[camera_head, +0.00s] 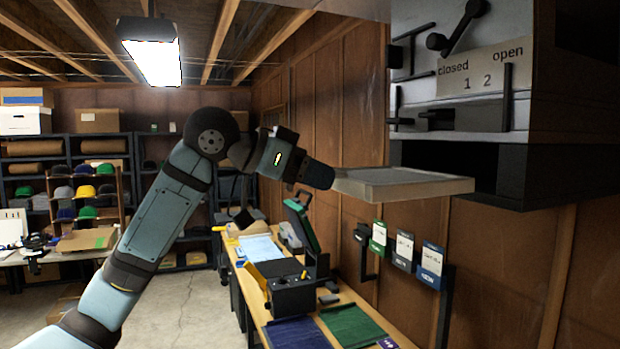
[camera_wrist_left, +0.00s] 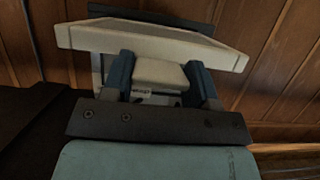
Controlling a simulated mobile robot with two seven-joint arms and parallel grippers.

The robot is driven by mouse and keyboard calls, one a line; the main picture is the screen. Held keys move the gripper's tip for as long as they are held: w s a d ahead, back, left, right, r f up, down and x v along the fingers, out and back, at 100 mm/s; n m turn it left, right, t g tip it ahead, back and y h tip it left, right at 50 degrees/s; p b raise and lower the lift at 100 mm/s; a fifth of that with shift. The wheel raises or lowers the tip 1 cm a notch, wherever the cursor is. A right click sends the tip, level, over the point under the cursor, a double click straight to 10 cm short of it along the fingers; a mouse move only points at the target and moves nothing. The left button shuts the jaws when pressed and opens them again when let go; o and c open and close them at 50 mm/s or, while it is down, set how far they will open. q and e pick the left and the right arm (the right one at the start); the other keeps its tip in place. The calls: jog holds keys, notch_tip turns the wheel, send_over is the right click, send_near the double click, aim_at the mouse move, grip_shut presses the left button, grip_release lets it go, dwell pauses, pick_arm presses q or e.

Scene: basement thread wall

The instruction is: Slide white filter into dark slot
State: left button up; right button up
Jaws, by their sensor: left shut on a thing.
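The white filter (camera_head: 405,184) is a flat, pale panel, held roughly level in front of the wall unit. My left gripper (camera_head: 335,182) is shut on its near left end. In the left wrist view the filter (camera_wrist_left: 150,42) spans the top, and the gripper fingers (camera_wrist_left: 160,78) close on a pale block at its edge. The dark slot (camera_head: 450,158) is an opening in the wall unit's lower part, beside and behind the filter. Its inside is in shadow. I cannot tell whether the filter's far edge touches the slot. My right gripper is not in view.
The wall unit (camera_head: 480,118) has a lever and a plate marked closed and open above the slot. Below, colored card holders (camera_head: 405,250) hang on the wooden wall. A workbench (camera_head: 250,310) with a black device (camera_head: 292,296) and mats stands lower down. Shelves with caps are at the left.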

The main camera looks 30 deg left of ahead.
pick_arm(q)
send_near(422, 171)
jog(key=f, duration=0.1)
jog(key=s+a+f, duration=0.1)
jog(key=f, duration=0.1)
jog(key=shift+a, duration=0.1)
jog(key=w+d, duration=0.1)
jog(key=w+d+p, duration=0.1)
jog(key=w, duration=0.1)
jog(key=shift+w+d+r+p, duration=0.1)
jog(key=shift+d+p, duration=0.2)
jog(key=shift+w+d+p, duration=0.45)
jog(key=shift+w+p, duration=0.05)
jog(key=shift+w, duration=0.15)
jog(key=shift+w+d, duration=0.55)
jog(key=shift+w, duration=0.1)
jog(key=shift+w+d, duration=0.8)
jog(key=shift+w, duration=0.3)
jog(key=shift+w+d, duration=0.25)
jog(key=shift+f, duration=0.4)
